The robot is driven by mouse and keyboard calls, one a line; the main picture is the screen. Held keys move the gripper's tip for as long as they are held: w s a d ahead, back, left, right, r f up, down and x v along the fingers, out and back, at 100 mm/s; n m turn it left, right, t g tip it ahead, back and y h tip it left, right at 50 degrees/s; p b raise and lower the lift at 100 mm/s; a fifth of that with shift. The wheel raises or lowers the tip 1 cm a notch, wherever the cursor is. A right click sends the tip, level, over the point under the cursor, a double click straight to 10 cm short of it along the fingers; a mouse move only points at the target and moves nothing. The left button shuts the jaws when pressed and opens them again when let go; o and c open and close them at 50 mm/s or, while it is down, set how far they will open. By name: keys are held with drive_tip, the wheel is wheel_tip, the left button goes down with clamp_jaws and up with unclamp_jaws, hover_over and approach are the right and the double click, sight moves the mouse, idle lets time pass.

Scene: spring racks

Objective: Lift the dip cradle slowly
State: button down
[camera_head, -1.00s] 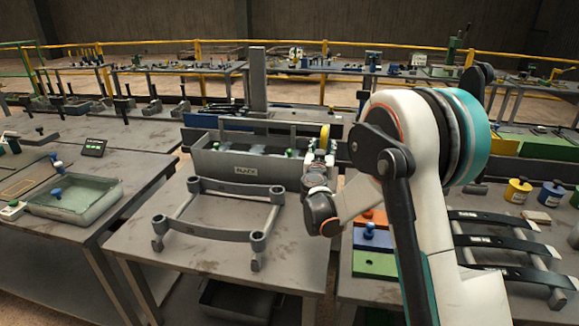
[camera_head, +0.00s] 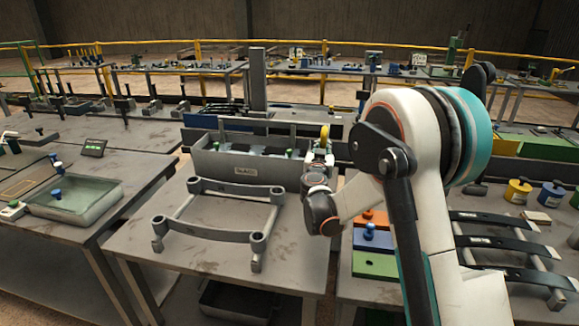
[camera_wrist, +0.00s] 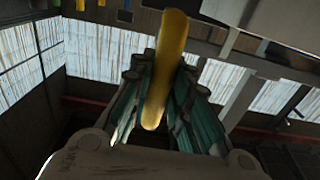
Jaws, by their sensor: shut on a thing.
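My gripper (camera_wrist: 160,112) points away from the wrist camera, its green-padded fingers closed on a yellow grip (camera_wrist: 166,62). In the head view the yellow grip (camera_head: 324,132) shows just above my gripper (camera_head: 323,147), at the right end of a grey tank (camera_head: 235,171) with a label on its front. I take the yellow grip for the dip cradle's handle; the rest of the cradle is hidden or cannot be told from the dark tank inside. Green knobs (camera_head: 289,152) show in the tank.
A grey four-post frame (camera_head: 217,233) lies on the table in front of the tank. To the right are orange, blue and green blocks (camera_head: 376,264) and a rack of black leaf springs (camera_head: 500,243). A shallow glassy tray (camera_head: 75,207) stands on the left table.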

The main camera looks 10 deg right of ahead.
drive_tip(key=shift+r+p, duration=3.4)
drive_tip(key=shift+r, duration=2.7)
drive_tip(key=shift+w+r, duration=0.1)
drive_tip(key=shift+r, duration=0.15)
drive_tip(key=c, duration=1.3)
unclamp_jaws()
drive_tip(key=shift+s+a+r, duration=0.15)
drive_tip(key=shift+s+r, duration=0.05)
drive_tip(key=shift+s, duration=0.1)
drive_tip(key=shift+c, duration=0.2)
drive_tip(key=shift+o, duration=0.8)
drive_tip(key=shift+w+f, duration=0.15)
drive_tip(key=shift+w, duration=0.05)
drive_tip(key=shift+s, duration=0.1)
drive_tip(key=v, duration=0.7)
